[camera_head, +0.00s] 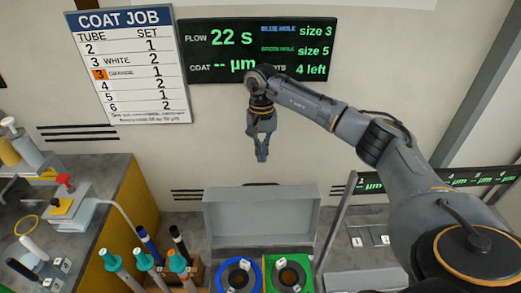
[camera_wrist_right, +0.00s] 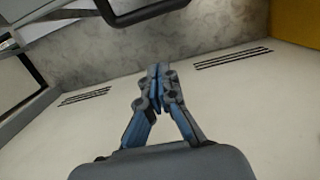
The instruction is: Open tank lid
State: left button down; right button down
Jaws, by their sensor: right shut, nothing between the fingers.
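The tank lid (camera_head: 258,217) is a grey panel standing raised behind the tank, with a dark handle (camera_head: 262,184) at its top edge. In front of it, the tank top shows a blue-framed hole (camera_head: 225,275) and a green-framed hole (camera_head: 302,262). My right gripper (camera_head: 262,158) hangs above the lid's top edge, apart from it, with its fingers shut and empty. In the right wrist view, the shut fingertips (camera_wrist_right: 158,70) point toward the wall, and a dark handle-like bar (camera_wrist_right: 145,14) crosses the top. My left gripper is not in view.
A side bench (camera_head: 120,190) holds a red-knobbed device (camera_head: 66,183) and bottles. A job board (camera_head: 130,65) and a dark display (camera_head: 257,50) hang on the wall. A grey post (camera_head: 335,220) stands right of the lid.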

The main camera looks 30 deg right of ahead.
jog(key=s+a+f+p, duration=0.2)
jog(key=s+f+p, duration=0.1)
jog(key=f, duration=0.1)
jog(key=shift+s+a+f+p, duration=0.15)
jog(key=shift+s+f+p, duration=0.15)
jog(key=shift+f+p, duration=0.1)
